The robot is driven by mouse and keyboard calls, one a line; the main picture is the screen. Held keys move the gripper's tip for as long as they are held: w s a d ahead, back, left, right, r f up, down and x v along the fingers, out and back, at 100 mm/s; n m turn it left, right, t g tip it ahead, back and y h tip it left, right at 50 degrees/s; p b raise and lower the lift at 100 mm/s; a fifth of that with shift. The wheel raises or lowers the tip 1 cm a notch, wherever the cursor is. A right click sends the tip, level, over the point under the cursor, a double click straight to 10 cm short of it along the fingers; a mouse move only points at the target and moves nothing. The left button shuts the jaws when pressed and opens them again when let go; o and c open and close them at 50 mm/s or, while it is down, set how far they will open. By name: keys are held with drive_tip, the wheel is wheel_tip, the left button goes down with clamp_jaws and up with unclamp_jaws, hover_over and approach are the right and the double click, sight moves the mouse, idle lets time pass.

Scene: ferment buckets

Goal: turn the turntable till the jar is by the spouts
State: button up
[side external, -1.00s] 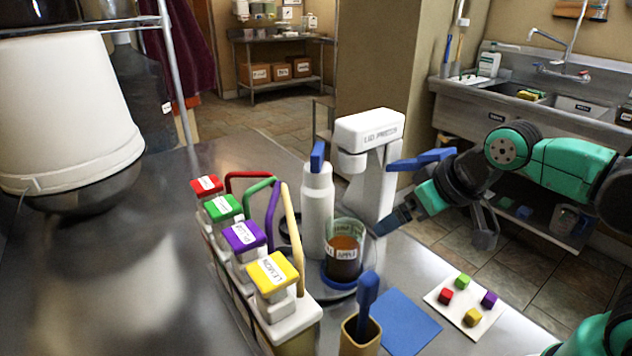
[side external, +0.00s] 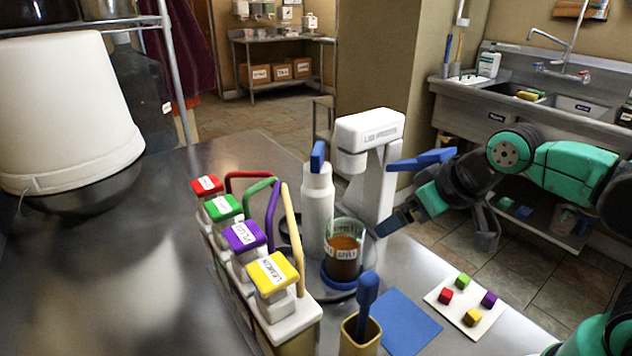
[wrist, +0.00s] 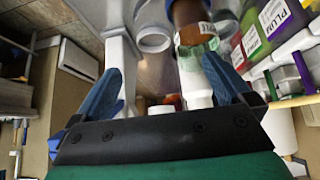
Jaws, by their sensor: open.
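The glass jar (side external: 344,252) holds amber liquid and carries a label. It stands upright in a blue holder (side external: 340,279) on the turntable, near the lid press. The jar also shows in the wrist view (wrist: 190,22). The spouts are the curved colored tubes on the row of dispensers (side external: 258,262), left of the jar. A gap separates the yellow-topped dispenser from the jar. My gripper (side external: 383,232) is open, just right of the jar and apart from it. Its two blue fingers also show in the wrist view (wrist: 168,85). Most of the turntable is hidden.
A white bottle (side external: 317,208) stands behind the jar, with the white lid press (side external: 370,130) beyond it. A cup with a blue tool (side external: 361,330), a blue mat (side external: 400,320) and a card with several colored cubes (side external: 465,300) lie in front.

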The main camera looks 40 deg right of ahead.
drive_tip(key=shift+w+r, duration=0.1)
drive_tip(key=shift+r, duration=0.05)
drive_tip(key=c, duration=0.3)
drive_tip(key=w+r+m+g, duration=0.1)
drive_tip(key=w+r, duration=0.1)
drive_tip(key=w+a+r+m, duration=0.1)
drive_tip(key=w+r, duration=0.1)
drive_tip(key=w+r+m+g, duration=0.1)
drive_tip(key=r, duration=0.2)
drive_tip(key=shift+w+a+g, duration=0.25)
drive_tip(key=shift+w+g, duration=0.05)
drive_tip(key=shift+w, duration=0.1)
drive_tip(key=c, duration=0.3)
wheel_tip(320, 180, up, 4)
drive_tip(key=m+g, duration=0.4)
drive_tip(key=m, duration=0.1)
hover_over(318, 148)
drive_tip(key=s, duration=0.1)
drive_tip(key=shift+d, duration=0.3)
drive_tip(key=shift+w+a+f+m+g, duration=0.2)
drive_tip(key=shift+w+a+m+g, duration=0.1)
drive_tip(key=shift+w+m, duration=0.25)
drive_tip(key=shift+f, duration=2.75)
drive_tip(key=shift+c, duration=0.3)
clamp_jaws()
